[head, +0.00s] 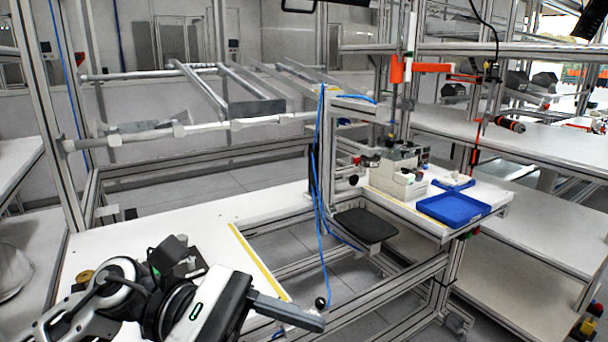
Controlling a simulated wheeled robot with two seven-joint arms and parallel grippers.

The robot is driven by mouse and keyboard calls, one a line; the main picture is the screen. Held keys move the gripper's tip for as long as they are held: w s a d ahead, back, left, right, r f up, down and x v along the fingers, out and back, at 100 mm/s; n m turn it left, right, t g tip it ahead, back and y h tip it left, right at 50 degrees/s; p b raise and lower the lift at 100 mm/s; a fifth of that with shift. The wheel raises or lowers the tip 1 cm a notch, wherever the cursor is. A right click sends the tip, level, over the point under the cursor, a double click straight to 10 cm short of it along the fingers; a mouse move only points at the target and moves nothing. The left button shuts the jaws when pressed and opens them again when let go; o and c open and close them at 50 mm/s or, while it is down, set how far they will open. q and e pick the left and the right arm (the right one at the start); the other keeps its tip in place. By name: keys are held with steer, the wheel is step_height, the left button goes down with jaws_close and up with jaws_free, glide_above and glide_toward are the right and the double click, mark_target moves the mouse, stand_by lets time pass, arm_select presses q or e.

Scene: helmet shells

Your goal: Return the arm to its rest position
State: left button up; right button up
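My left arm comes in from the lower left over the white worktable (190,228). Its gripper (300,316) points right, past the table's yellow-striped edge in the picture. I see the fingers from the side as one dark grey bar, so their gap is hidden. I see nothing held at the visible fingertip end. My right arm and gripper are not in view. A white rounded shell (12,272), perhaps a helmet shell, is cut off by the left edge.
A small fixture (185,262) sits behind my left wrist. Blue cables (317,190) hang from a metal post. At right, a bench holds a blue tray (453,208) and a grey-white device (398,180). An empty sloped rack (230,95) stands behind the table.

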arm_select(q)
steer(key=w+a+n+t+h, duration=0.1)
steer(key=w+n+t+h, duration=0.2)
steer(key=n+t, duration=0.7)
steer(key=w+a+n+t+h, duration=0.1)
steer(key=w+n+t+h, duration=0.3)
steer(key=n, duration=1)
steer(key=w+a+f+n+t+y, duration=0.1)
steer(key=a+f+n+t+y, duration=0.1)
steer(key=f+n+t+y, duration=0.55)
steer(key=w+a+f+n+t+y, duration=0.1)
steer(key=a+f+n+t+y, duration=0.2)
steer(key=n, duration=0.8)
steer(key=s+a+f+n+g+y, duration=0.2)
steer(key=s+f+n+g+y, duration=0.2)
steer(key=f+n, duration=0.4)
steer(key=s+a+f+n+g+y, duration=0.3)
steer(key=s+f+n, duration=0.4)
steer(key=f, duration=0.6)
steer(key=shift+f+n+g+y, duration=0.15)
steer(key=shift+n+g+y, duration=0.65)
steer(key=shift+y, duration=0.35)
